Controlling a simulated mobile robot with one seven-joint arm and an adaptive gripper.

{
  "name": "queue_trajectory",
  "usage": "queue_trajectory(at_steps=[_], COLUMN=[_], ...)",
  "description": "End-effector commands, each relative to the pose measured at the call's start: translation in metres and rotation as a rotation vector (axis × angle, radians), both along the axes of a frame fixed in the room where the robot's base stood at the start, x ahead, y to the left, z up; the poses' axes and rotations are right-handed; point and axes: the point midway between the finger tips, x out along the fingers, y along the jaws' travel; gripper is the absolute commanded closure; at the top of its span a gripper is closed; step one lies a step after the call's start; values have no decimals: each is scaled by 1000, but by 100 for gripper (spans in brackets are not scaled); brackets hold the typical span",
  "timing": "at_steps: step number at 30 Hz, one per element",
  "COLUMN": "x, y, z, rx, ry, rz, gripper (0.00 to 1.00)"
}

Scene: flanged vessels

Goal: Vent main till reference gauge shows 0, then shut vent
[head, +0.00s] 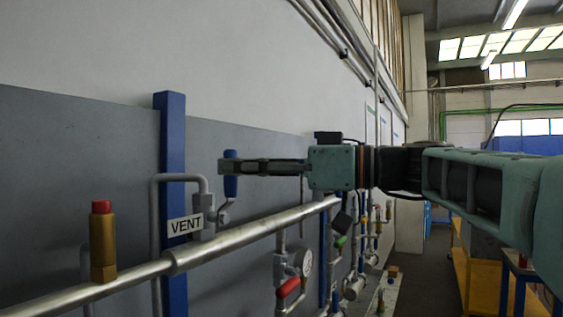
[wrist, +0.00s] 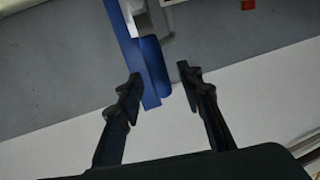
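The vent valve (head: 205,205) has a lever with a blue grip (head: 231,186), which stands upright above the "VENT" label (head: 185,225). My gripper (head: 227,167) reaches in from the right, level with the grip's upper part. In the wrist view, my gripper (wrist: 160,74) has its fingers apart. The blue grip (wrist: 157,68) shows between the fingertips, with a gap to the right finger. Contact with the left finger cannot be told. A round gauge (head: 304,262) is farther along the wall; its reading is too small to make out, and whether it is the reference gauge is unclear.
A blue post (head: 173,130) stands behind the vent valve. A silver main pipe (head: 220,245) runs below my gripper. A brass fitting with a red cap (head: 103,240) stands on it at left. A red-handled valve (head: 288,288) is beneath the gauge. More piping lines the wall beyond.

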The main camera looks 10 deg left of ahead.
Motion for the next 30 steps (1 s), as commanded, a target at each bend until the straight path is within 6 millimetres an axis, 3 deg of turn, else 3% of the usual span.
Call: queue_trajectory(at_steps=[6,16,25,30], x=[5,5,5,5], y=[22,25,25,25], z=[0,0,0,0], rx=[-1,-1,-1,-1], ry=[2,1,1,1], rz=[0,-1,-1,-1], gripper=[66,66,99,100])
